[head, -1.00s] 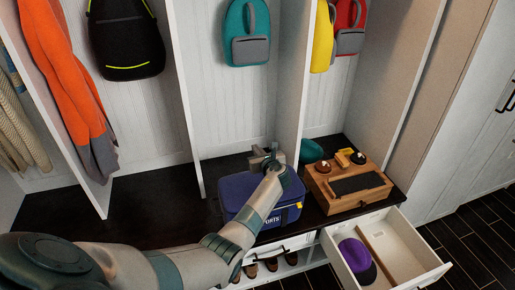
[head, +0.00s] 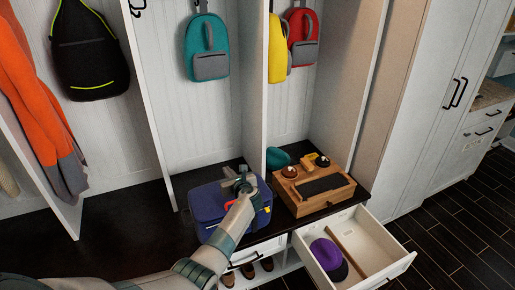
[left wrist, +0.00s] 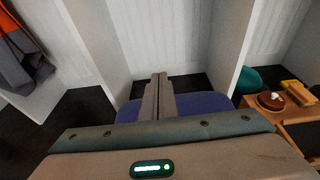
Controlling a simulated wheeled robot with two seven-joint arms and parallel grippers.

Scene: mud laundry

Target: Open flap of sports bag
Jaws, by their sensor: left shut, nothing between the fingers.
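The blue sports bag (head: 207,205) sits on the dark bench in the middle cubby, partly hidden behind my left arm. A small red patch (head: 232,203) shows on or in the bag beside my arm; I cannot tell what it is. My left gripper (head: 240,179) is shut and empty over the bag's back part. In the left wrist view the shut fingers (left wrist: 158,88) point toward the cubby's back wall, with the blue bag (left wrist: 195,103) below them. Whether they touch the bag or its flap is unclear. My right gripper is out of view.
A wooden box (head: 315,188) with small items stands right of the bag. An open drawer (head: 375,250) holding a purple cap (head: 327,254) juts out below. Cubby dividers (head: 150,95) flank the bag. Bench left of it is clear.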

